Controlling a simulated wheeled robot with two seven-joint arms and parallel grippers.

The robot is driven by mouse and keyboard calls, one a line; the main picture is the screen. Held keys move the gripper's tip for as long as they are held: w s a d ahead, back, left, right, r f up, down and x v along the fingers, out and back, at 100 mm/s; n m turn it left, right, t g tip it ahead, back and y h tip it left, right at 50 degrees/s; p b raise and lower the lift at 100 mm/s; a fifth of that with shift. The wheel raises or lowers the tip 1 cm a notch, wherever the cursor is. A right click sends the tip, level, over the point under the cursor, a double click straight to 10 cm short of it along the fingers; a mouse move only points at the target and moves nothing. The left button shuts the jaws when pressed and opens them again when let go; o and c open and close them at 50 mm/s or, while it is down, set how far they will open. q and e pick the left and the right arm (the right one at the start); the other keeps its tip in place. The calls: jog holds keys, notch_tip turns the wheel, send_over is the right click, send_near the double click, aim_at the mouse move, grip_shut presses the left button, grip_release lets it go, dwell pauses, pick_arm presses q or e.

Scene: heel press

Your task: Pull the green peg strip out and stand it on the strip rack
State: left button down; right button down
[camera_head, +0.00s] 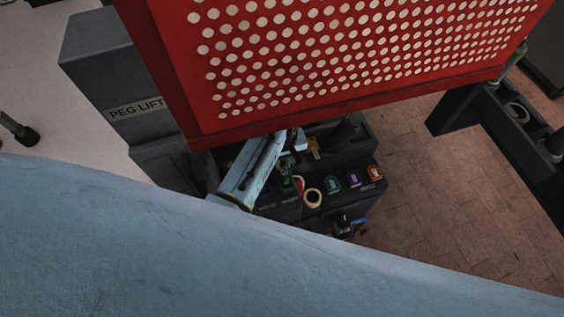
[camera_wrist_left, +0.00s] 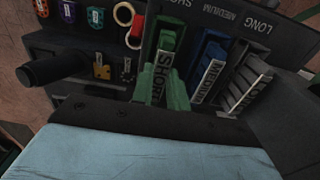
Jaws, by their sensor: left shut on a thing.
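The green peg strip (camera_wrist_left: 167,42) bears a SHORT label and sits in the SHORT slot of a dark holder (camera_wrist_left: 205,12) marked SHORT, MEDIUM and LONG. My left gripper (camera_wrist_left: 163,88) is shut on the strip's near end. In the head view my left gripper (camera_head: 287,182) is small and partly hidden by its own pale blue arm, with a bit of green beside it. How deep the strip sits in its slot is hidden. I cannot tell for sure which piece is the strip rack. My right gripper is not in view.
Coloured tags, a tape ring (camera_head: 312,198) and a dark post (camera_wrist_left: 55,68) are to the left. A big red perforated panel (camera_head: 340,60) overhangs the holder.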

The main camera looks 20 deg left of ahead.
aim_at(282, 165)
pick_arm(q)
notch_tip(282, 165, up, 13)
dwell(0.8)
jog(key=shift+s, duration=0.1)
